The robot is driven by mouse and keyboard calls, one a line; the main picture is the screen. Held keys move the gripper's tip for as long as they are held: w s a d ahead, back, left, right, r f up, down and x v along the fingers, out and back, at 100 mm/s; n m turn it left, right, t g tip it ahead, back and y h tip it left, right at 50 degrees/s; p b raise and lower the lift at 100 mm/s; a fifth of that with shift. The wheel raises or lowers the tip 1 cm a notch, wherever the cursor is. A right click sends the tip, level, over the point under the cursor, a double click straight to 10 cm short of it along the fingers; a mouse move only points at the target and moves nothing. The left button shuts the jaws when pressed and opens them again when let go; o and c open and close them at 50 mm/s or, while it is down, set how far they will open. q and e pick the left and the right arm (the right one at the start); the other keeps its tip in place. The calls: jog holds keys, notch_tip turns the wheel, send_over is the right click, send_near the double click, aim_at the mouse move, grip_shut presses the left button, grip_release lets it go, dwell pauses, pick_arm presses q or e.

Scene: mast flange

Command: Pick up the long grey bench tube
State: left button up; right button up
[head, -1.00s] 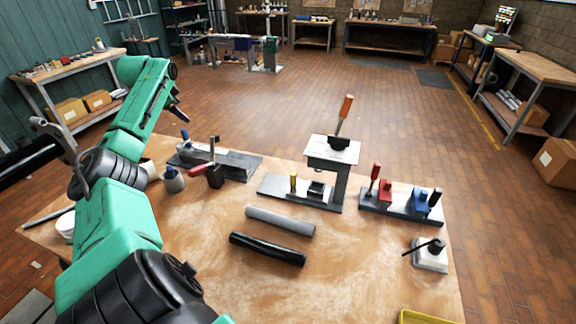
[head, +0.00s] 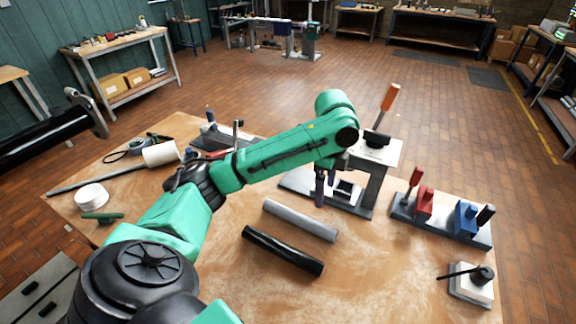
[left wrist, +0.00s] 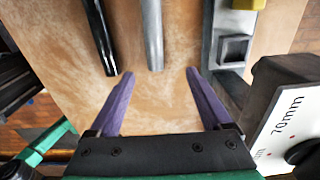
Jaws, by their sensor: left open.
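A grey tube (head: 300,220) lies on the brown bench, next to and behind a shiny black tube (head: 283,251). My left gripper (head: 322,188) is above the bench, behind the grey tube and in front of the stand, with its purple fingers pointing down. In the left wrist view the gripper (left wrist: 159,73) is open and empty. The grey tube (left wrist: 152,30) shows there with its near end between the fingertip lines; the black tube (left wrist: 100,35) lies left of it. The gap in height cannot be told. My right gripper is not in view.
A grey stand (head: 374,190) with an orange-handled tool is close to the gripper. A fixture with red and blue blocks (head: 440,219) stands right. A thin grey rod (head: 95,182) and white roll (head: 160,153) lie left. The bench front is clear.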

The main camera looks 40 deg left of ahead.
pick_arm(q)
notch_tip(320, 180, down, 2)
jog(key=d+f, duration=0.1)
jog(key=p, duration=0.2)
send_over(323, 227)
jog(key=shift+m, duration=0.3)
jog(key=f, duration=0.5)
jog(key=shift+s+a, duration=0.3)
jog(key=shift+s, duration=0.05)
jog(key=f, duration=0.2)
jog(key=f+p, duration=0.1)
jog(key=f, duration=0.2)
jog(key=shift+w+d+f, duration=0.3)
jog(key=shift+w+f, duration=0.05)
jog(key=shift+f, duration=0.05)
jog(key=shift+a+f, duration=0.1)
jog(key=shift+f, duration=0.4)
grip_shut()
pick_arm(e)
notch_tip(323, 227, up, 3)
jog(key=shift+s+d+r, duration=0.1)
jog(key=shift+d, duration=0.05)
